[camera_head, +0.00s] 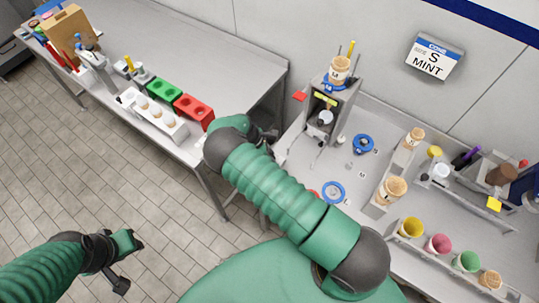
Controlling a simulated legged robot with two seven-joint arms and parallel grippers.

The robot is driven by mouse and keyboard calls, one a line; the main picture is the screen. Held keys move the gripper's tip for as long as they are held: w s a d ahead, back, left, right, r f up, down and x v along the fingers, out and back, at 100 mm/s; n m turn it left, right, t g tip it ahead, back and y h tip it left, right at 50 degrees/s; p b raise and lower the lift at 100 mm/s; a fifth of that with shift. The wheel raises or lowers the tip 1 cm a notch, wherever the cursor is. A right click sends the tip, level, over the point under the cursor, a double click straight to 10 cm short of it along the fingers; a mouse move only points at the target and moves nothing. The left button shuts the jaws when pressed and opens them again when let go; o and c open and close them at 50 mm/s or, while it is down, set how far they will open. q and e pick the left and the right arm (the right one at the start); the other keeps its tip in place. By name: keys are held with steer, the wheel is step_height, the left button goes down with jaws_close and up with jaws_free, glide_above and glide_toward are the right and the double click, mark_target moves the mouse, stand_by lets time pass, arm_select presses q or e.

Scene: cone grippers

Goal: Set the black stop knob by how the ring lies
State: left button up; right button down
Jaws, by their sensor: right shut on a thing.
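A grey dispenser (346,107) stands at the back of the right bench, with a blue ring (333,85) around the base of the tan cup on top. Two more blue rings lie flat on the bench, one (362,144) near the dispenser and one (333,192) nearer me. A red piece (314,194) is mostly hidden by my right arm. I cannot make out the black stop knob. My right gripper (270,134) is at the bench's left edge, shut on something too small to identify. My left gripper (122,268) is low over the floor, apart from everything.
A wall sign (434,58) reads "CONE S MINT". Coloured cups stand in a rack (444,262) at the right front; tan cups stand on holders behind it. The left bench (215,60) holds green and red blocks, a white cone rack (150,113) and a cardboard box (68,32).

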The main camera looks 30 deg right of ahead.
steer(key=shift+w+a+r, duration=0.1)
steer(key=shift+w+a, duration=0.15)
steer(key=shift+w, duration=0.05)
